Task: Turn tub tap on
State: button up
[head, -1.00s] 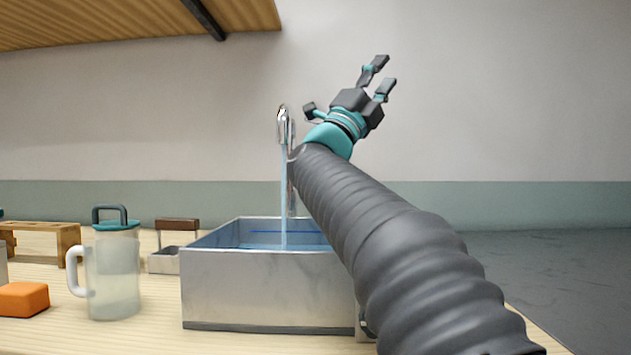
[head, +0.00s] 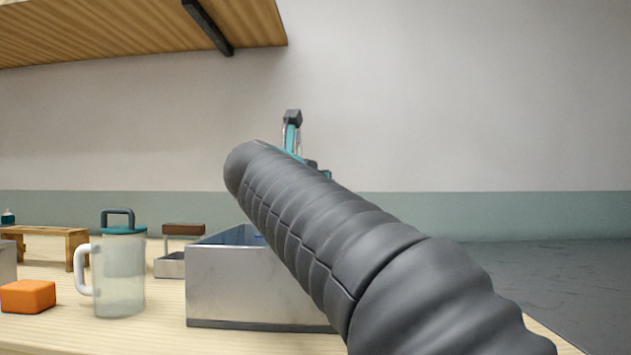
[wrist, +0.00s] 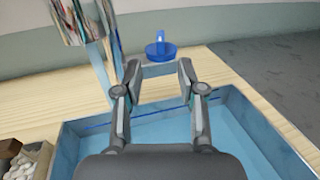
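The metal tub (head: 255,290) stands on the wooden counter, partly hidden by my arm in the head view. Its blue inside (wrist: 240,125) lies below my gripper in the wrist view. The chrome tap spout (wrist: 78,20) is at the upper left there, with a stream of water (wrist: 103,75) falling from it. A round blue piece with a small upright tab (wrist: 160,50), apparently the tap's handle, sits beyond the tub's far rim. My gripper (wrist: 158,75) is open and empty, its fingertips short of the blue piece. In the head view my arm hides most of the gripper and the tap.
A clear jug (head: 122,275) with a teal lid and an orange block (head: 28,296) stand left of the tub. A wooden stand (head: 70,240) and a small metal box (head: 170,265) are behind them. A box of pebbles (wrist: 22,160) is at lower left in the wrist view. A wooden shelf (head: 130,30) hangs overhead.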

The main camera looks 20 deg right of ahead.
jog(key=x, duration=1.1)
jog(key=shift+w+d+p, duration=0.25)
jog(key=shift+d+p, duration=0.05)
jog(key=shift+p, duration=0.1)
grip_shut()
